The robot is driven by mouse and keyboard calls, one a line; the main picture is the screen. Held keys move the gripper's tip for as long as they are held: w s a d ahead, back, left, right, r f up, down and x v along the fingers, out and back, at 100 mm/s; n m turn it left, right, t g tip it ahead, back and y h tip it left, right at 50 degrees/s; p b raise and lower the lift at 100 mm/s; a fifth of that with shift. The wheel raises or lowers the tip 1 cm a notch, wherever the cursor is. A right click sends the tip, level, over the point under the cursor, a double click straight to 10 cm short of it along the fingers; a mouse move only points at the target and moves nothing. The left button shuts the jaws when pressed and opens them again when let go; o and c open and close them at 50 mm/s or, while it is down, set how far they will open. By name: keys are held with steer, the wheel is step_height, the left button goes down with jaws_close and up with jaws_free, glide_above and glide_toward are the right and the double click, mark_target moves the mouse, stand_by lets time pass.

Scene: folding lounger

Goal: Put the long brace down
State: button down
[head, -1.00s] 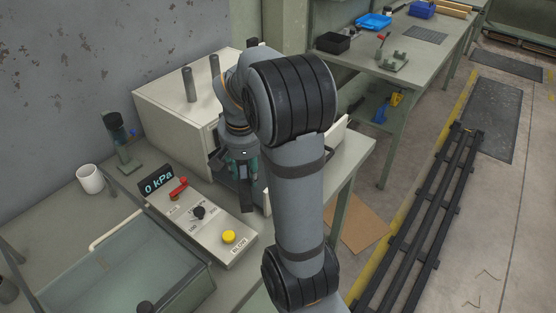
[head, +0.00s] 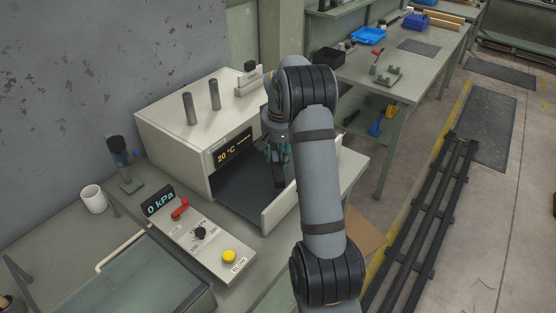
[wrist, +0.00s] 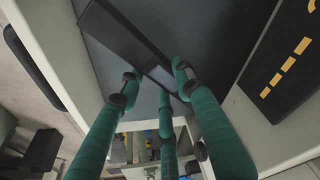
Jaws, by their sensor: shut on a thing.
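The long brace looks to be the dark flat bar at my gripper (head: 277,155). In the head view the brace (head: 280,175) hangs down below the fingers, in the open front of a cream oven-like box (head: 165,150). In the wrist view the brace (wrist: 122,38) runs slantwise from the upper left to between the teal fingers of my gripper (wrist: 157,77), which is shut on it. The dark floor of the box (head: 240,195) shows below it in the head view. I cannot tell whether the brace touches that floor.
The box's display (head: 234,147) reads 20 °C. A control panel (head: 200,233) with a yellow button lies in front. Two grey cylinders (head: 201,103) stand on top. A white mug (head: 93,199) stands left.

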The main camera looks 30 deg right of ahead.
mark_target(278, 159)
steer(key=shift+s+x, duration=0.2)
steer(key=shift+x, duration=0.65)
steer(key=shift+s+x, duration=0.15)
steer(key=shift+x, duration=0.65)
steer(key=shift+a+f, duration=0.15)
steer(key=shift+f, duration=0.2)
steer(key=c, duration=1.2)
jaws_free()
steer(key=shift+r, duration=0.1)
steer(key=shift+r, duration=0.4)
steer(key=v, duration=1.1)
steer(key=shift+s+r, duration=0.2)
steer(key=shift+r, duration=0.05)
